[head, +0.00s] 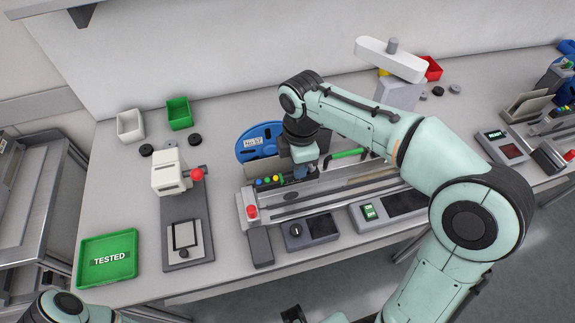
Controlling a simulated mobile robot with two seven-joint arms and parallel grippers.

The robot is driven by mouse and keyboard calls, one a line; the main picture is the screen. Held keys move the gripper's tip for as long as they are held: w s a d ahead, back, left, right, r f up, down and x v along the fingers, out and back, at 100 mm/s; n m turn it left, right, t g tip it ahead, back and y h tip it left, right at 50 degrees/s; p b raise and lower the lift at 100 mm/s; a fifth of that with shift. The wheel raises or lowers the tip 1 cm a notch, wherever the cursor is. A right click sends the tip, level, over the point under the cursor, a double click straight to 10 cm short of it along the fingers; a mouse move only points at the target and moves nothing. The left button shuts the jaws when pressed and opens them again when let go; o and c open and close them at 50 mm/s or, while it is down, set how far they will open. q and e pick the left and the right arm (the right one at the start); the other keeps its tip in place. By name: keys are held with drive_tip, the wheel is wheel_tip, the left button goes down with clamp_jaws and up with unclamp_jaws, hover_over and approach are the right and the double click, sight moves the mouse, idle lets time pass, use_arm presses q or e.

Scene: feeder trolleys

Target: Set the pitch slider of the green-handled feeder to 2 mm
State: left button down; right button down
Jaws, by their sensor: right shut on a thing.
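The green-handled feeder lies in the fixture at the middle of the bench. Its green handle (348,154) points right, and its blue reel (261,137) with a white label stands at its left end. My right gripper (299,174) points down onto the feeder between reel and handle, right of a row of small coloured dots (268,181). It is shut on a small part there, apparently the pitch slider, which the fingers hide. The slider's setting cannot be read.
A red-knobbed press (171,176), a green TESTED tray (107,256) and small white (130,125) and green (179,113) bins stand left. A red button (252,211) and control boxes (310,230) line the fixture's front. Another station (522,140) is at right.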

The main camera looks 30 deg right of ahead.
drive_tip(key=shift+d, duration=0.15)
drive_tip(key=c, duration=1.1)
unclamp_jaws()
use_arm(q)
drive_tip(key=w+r+p, duration=0.2)
drive_tip(key=r+p, duration=0.1)
drive_tip(key=shift+w+r, duration=0.1)
drive_tip(key=shift+r, duration=0.2)
use_arm(e)
wheel_tip(320, 180, up, 13)
drive_tip(key=shift+r, duration=0.2)
